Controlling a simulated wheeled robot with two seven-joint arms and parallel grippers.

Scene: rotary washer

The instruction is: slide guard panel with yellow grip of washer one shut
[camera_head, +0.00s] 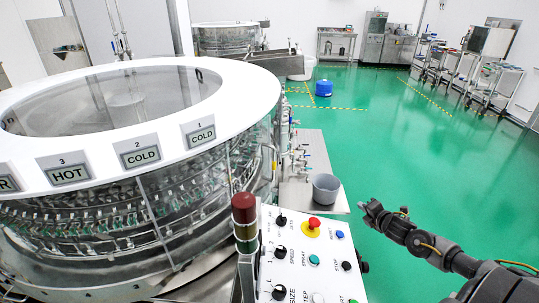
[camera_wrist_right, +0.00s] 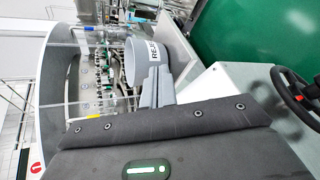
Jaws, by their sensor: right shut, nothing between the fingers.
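The large round washer (camera_head: 130,200) with a white top ring fills the left of the head view. Its clear side wall shows rows of glass items inside. My right gripper (camera_head: 371,207) is shut and empty, over the floor right of the control panel, apart from the washer. Its fingers (camera_wrist_right: 155,84) also show in the wrist view. My left gripper is out of view.
A sloped control panel (camera_head: 301,262) with knobs, buttons and a red-topped signal lamp (camera_head: 244,207) stands in front of the washer. A grey bucket (camera_head: 326,188) sits on a side shelf (camera_head: 300,200). Green floor to the right is mostly clear.

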